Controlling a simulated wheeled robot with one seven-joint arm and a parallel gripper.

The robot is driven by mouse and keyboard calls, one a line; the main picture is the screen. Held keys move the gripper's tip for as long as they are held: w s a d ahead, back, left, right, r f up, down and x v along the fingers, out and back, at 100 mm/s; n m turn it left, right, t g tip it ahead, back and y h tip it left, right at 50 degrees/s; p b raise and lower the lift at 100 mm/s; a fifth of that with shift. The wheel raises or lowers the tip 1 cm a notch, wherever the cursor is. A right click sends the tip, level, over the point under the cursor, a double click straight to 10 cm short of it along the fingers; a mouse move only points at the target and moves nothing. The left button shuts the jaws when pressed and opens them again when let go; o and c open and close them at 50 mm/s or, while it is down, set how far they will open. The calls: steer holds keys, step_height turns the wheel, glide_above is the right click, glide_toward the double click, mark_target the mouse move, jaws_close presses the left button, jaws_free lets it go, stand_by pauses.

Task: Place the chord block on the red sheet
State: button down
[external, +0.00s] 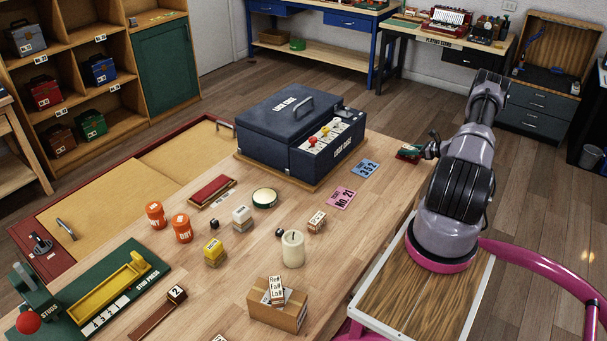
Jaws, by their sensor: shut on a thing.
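A pale wooden block lettered with what looks like "Reh Fah Lah" (276,290) stands upright on a cardboard box (287,318) near the front of the table; it looks like the chord block. A pink-red sheet marked "No. 21" (341,198) lies flat right of the middle, beside a blue sheet (366,169). My gripper (422,152) is at the table's far right edge, far from the block. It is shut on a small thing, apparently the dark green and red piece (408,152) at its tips. The fingers are too small to see clearly.
A dark blue lock case (280,125) stands at the back. A cream candle (293,250), orange canisters (182,228), small blocks (242,215) and a red tray (212,190) crowd the middle. A green press (90,300) fills the front left. Bare wood surrounds the pink-red sheet.

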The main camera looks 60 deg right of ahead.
steer(key=shift+c, duration=2.4)
jaws_free()
